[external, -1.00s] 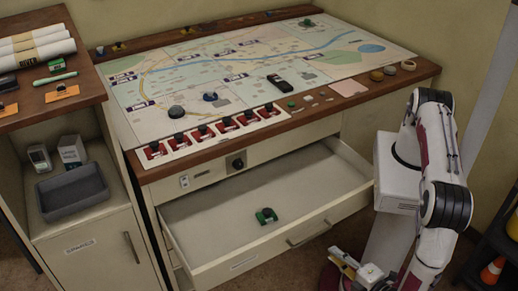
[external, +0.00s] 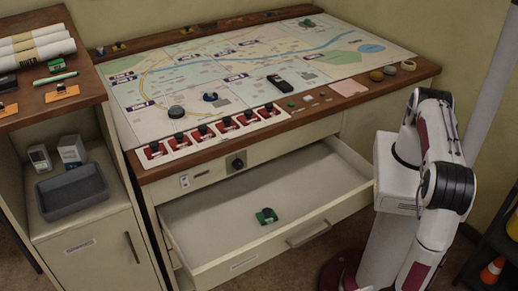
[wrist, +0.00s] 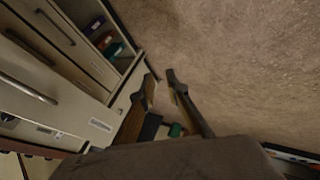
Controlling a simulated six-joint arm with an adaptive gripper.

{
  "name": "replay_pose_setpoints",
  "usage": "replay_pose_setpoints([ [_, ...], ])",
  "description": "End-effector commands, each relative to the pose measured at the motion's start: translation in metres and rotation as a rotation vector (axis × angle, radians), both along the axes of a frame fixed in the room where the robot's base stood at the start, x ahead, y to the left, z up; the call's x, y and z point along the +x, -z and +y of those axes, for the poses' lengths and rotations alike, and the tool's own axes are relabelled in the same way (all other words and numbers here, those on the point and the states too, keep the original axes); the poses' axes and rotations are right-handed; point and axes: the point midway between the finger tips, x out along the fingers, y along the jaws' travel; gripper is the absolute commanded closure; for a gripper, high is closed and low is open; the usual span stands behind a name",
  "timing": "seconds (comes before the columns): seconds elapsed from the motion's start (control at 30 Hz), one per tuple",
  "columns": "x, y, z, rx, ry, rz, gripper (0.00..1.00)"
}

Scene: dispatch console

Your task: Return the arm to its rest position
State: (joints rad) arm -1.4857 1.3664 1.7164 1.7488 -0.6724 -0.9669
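My arm (external: 440,185) stands at the right of the external view, beside the console's open drawer. Its forearm hangs down and runs out of the bottom edge, so my gripper is out of that view. In the wrist view my gripper (wrist: 160,84) shows two dark fingers with a gap between the tips and carpet visible through it. The tips hold nothing. A small green patch (wrist: 177,130) shows lower between the fingers; I cannot tell what it is.
The open drawer (external: 205,270) holds a green piece (external: 266,215). A grey tray (external: 72,192) sits in the left cabinet. An orange cone (external: 492,270) stands lower right. Carpet (wrist: 240,60) is clear in the wrist view.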

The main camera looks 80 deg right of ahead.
Motion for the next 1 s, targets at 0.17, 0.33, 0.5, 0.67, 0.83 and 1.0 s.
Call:
replay_pose_setpoints([
  [0.17,-0.008,-0.021,0.040,0.143,-0.020,0.142,0.86],
  [0.33,-0.014,-0.048,0.065,0.243,-0.028,0.266,0.86],
  [0.5,-0.016,-0.081,0.081,0.317,-0.032,0.376,0.86],
  [0.67,-0.016,-0.115,0.087,0.368,-0.033,0.465,0.86],
  [0.83,-0.014,-0.152,0.085,0.407,-0.032,0.548,0.86],
  [1.0,-0.009,-0.190,0.076,0.432,-0.029,0.617,0.86],
])
